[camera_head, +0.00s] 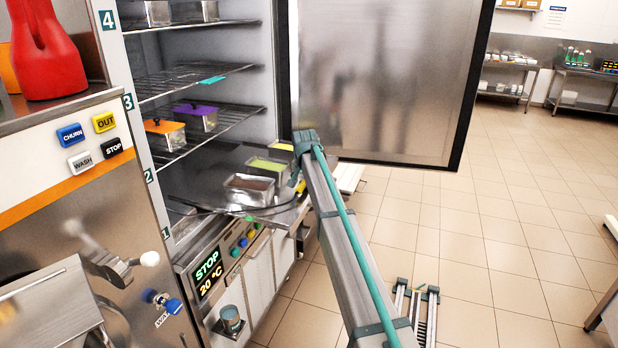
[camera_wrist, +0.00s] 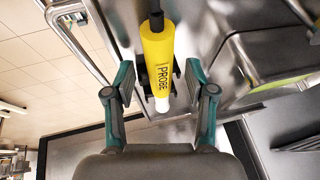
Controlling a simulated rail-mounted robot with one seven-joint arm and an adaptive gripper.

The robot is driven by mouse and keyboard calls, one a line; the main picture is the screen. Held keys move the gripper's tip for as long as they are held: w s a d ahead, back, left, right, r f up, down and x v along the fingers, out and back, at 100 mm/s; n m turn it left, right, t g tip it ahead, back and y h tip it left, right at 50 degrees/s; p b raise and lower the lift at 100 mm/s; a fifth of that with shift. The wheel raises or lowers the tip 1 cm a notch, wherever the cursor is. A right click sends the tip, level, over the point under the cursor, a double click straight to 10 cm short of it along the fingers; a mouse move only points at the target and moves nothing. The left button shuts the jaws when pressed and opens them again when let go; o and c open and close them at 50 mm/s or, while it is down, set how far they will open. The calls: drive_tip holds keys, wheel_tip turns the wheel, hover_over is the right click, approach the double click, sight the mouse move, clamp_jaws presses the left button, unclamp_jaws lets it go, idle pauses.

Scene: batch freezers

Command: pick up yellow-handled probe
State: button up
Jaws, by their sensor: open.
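The yellow-handled probe (camera_wrist: 157,62) is in the middle of the wrist view. It carries the word PROBE, with a black collar at its top end and a white end at the bottom. It sits against a dark holder (camera_wrist: 176,84) on a metal surface. My gripper (camera_wrist: 160,80) is open, with one teal-backed finger on each side of the probe. Gaps show between the handle and both fingers. In the head view, my arm reaches to the front edge of the open freezer, and the probe is mostly hidden there.
The freezer's open door (camera_head: 385,75) stands behind my arm. Lidded tubs and an uncovered tub (camera_head: 250,190) sit on the lower shelf; a dark cable lies nearby. The tiled floor (camera_head: 480,250) at right is mostly clear.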

drive_tip(key=shift+f, duration=0.25)
idle(0.5)
clamp_jaws()
